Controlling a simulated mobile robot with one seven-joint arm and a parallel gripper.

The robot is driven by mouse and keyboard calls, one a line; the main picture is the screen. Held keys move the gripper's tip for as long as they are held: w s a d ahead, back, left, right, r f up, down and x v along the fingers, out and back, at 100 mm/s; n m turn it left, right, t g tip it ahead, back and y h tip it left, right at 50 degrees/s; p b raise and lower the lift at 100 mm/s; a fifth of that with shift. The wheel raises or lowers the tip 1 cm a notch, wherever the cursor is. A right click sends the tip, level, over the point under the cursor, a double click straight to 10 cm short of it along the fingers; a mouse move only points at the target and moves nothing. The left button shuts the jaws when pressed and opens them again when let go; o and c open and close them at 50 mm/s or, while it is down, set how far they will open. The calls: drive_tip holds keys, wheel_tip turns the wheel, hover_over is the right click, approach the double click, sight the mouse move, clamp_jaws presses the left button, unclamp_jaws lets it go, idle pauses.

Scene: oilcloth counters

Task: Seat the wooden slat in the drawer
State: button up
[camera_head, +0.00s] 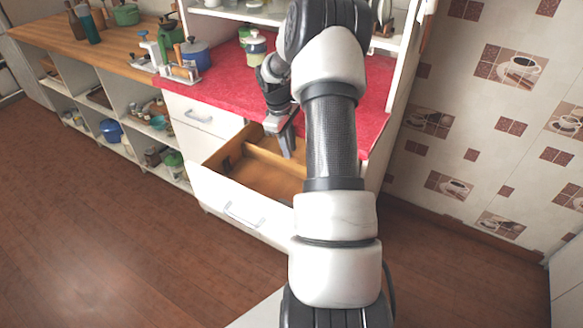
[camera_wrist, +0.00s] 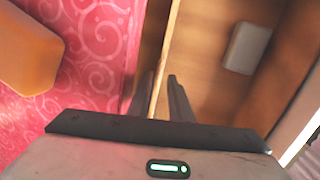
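The drawer (camera_head: 236,212) is pulled out from under the red counter, with a brown wooden interior. The wooden slat (camera_head: 270,157) stands in it as a divider; in the wrist view its thin top edge (camera_wrist: 168,45) runs from the top down toward my palm. My gripper (camera_head: 288,143) points down into the drawer. In the wrist view its fingers (camera_wrist: 161,85) are apart, one on each side of the slat, with a visible gap at the right finger. Whether the slat's lower edge is fully down in the drawer is hidden.
A pale grey block (camera_wrist: 247,48) lies in the drawer right of the slat. An orange-brown object (camera_wrist: 28,50) stands on the red patterned counter (camera_wrist: 90,60). A closed drawer (camera_head: 200,117), a blue pot (camera_head: 195,55) and a jar (camera_head: 256,46) are nearby.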

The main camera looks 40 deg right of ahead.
drive_tip(key=f, duration=0.3)
drive_tip(key=shift+w+d+f, duration=0.1)
drive_tip(key=shift+d+f, duration=0.2)
drive_tip(key=shift+d, duration=0.05)
clamp_jaws()
